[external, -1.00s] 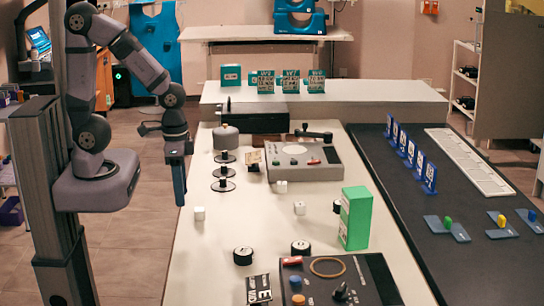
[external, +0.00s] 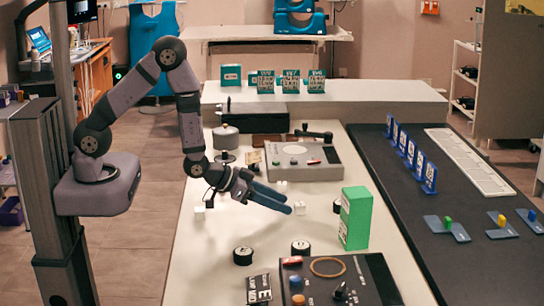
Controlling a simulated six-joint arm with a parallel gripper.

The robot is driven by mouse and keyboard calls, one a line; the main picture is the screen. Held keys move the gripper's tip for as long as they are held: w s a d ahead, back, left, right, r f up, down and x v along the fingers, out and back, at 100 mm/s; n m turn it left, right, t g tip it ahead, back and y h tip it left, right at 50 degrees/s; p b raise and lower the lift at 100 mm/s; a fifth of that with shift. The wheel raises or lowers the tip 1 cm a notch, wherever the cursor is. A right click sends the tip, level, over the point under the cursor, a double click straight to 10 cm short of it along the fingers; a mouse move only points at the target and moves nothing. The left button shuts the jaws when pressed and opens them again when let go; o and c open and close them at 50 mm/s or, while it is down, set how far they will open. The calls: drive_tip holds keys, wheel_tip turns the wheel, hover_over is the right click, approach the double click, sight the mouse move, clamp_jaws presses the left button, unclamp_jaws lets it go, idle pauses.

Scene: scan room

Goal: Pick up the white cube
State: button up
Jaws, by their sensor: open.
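Three small white cubes lie on the pale table: one near its left edge (external: 199,214), one farther back (external: 281,186), and one at the middle (external: 300,208). The frames do not tell which is the task's cube. My gripper (external: 287,205) is open and empty, with its blue fingers tilted and pointing right. In the picture its fingertips come just left of the middle cube and in front of the back one. I cannot tell the exact gap or height. My wrist shows just above the left cube.
A green box (external: 355,218) stands upright to the right of the cubes. Black round pucks (external: 243,256) lie nearer the camera. A grey control box (external: 304,161) is behind, and a dark panel (external: 335,280) is in front. A spindle with discs is partly hidden behind my arm.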

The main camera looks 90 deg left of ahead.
sight(297, 204)
drive_tip(key=shift+w+a+r+t, duration=0.15)
drive_tip(key=shift+w+a+t, duration=0.15)
drive_tip(key=shift+w+t, duration=0.25)
drive_tip(key=shift+p+x, duration=0.55)
drive_tip(key=shift+x, duration=1.85)
drive_tip(key=c, duration=1.1)
